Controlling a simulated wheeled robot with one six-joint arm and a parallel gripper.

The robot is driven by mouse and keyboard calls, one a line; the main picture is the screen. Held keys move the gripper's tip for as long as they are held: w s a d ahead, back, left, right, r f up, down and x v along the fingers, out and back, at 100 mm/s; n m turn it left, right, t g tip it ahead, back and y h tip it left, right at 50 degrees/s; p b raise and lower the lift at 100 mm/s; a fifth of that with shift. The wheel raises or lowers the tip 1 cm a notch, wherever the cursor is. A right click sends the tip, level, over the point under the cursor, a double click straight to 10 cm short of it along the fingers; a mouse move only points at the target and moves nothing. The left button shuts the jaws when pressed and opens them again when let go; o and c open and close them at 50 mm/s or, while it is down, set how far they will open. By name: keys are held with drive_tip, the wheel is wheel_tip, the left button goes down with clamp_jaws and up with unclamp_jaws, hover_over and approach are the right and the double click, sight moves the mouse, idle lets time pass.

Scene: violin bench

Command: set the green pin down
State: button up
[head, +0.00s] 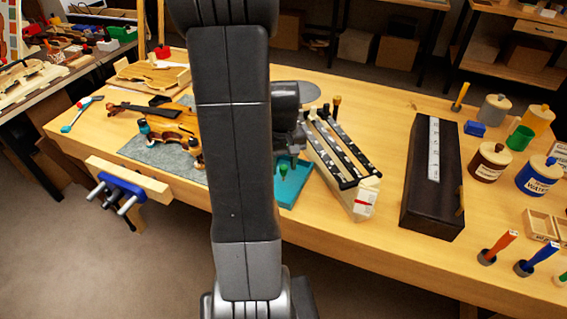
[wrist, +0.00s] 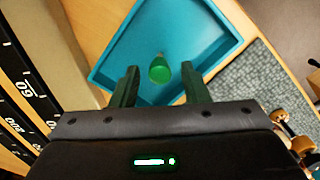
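The green pin (wrist: 159,70) shows its rounded head in the wrist view, over the floor of a teal tray (wrist: 112,48). In the head view the green pin (head: 283,171) also shows at the tray (head: 296,190), just right of my arm. My gripper (wrist: 160,67) has its two dark green fingers spread wide. The pin's head appears between the fingertips with a clear gap on each side. I cannot tell how high the fingers are above the tray. My arm hides part of the tray in the head view.
A long pale rack with black strips (head: 345,160) stands right of the tray. A grey mat (head: 165,160) with a violin (head: 172,125) lies to its left. A dark case (head: 425,205), jars and several upright handles stand farther right. Bare bench lies between rack and case.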

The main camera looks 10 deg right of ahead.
sight(284, 167)
wheel_tip(284, 167, up, 12)
drive_tip(key=p, duration=0.1)
drive_tip(key=shift+r, duration=0.2)
drive_tip(key=shift+f, duration=0.1)
idle(0.4)
wheel_tip(284, 167, down, 13)
drive_tip(key=shift+r+b, duration=0.1)
drive_tip(key=shift+b, duration=0.6)
drive_tip(key=shift+r+p, duration=0.4)
drive_tip(key=shift+r, duration=1.55)
drive_tip(key=shift+f, duration=0.1)
